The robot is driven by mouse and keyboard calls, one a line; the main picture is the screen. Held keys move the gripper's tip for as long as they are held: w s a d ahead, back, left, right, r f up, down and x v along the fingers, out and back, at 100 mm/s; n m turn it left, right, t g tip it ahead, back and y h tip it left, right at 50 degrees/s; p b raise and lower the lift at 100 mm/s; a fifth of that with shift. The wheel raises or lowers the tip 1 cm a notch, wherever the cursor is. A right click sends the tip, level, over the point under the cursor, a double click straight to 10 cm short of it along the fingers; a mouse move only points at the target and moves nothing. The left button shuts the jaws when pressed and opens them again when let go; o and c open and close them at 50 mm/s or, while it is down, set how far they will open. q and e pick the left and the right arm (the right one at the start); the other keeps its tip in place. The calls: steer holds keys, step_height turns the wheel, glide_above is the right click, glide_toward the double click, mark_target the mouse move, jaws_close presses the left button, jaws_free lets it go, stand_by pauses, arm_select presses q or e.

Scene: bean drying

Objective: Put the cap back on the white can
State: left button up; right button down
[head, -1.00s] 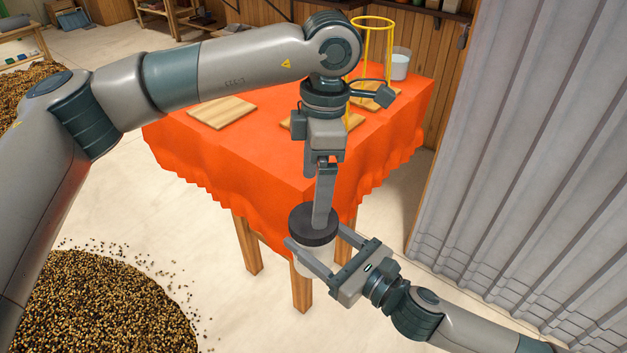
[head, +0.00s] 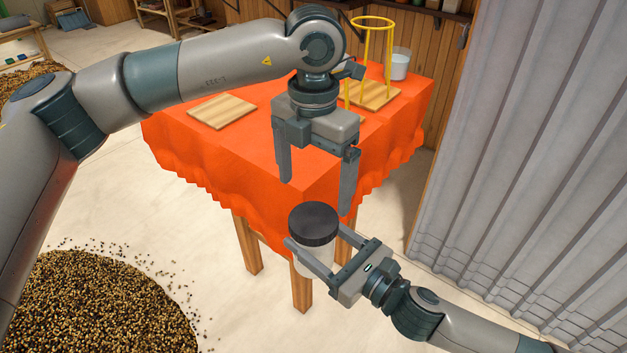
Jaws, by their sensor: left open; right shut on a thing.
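The white can (head: 308,263) is held upright in the air in front of the table's near corner. The black cap (head: 314,222) sits on top of the can and looks level. My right gripper (head: 310,257) is shut around the can's body, with a finger on each side, below the cap. My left gripper (head: 316,196) is open and empty above the cap, its two fingers pointing down and apart from it. The can's lower part is partly hidden behind the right gripper's near finger.
A table with an orange cloth (head: 270,180) stands behind the grippers. Beans (head: 100,305) lie in a heap at lower left. A grey curtain (head: 545,150) hangs at right.

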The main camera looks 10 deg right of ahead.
mark_target(313, 218)
arm_select(q)
steer(key=shift+f, duration=0.1)
steer(key=shift+f, duration=3.95)
steer(key=c, duration=1.1)
steer(key=m, duration=1.1)
steer(key=shift+w+m, duration=0.1)
steer(key=shift+m, duration=0.3)
steer(key=o, duration=1.2)
steer(key=shift+c, duration=0.2)
steer(key=shift+r, duration=0.1)
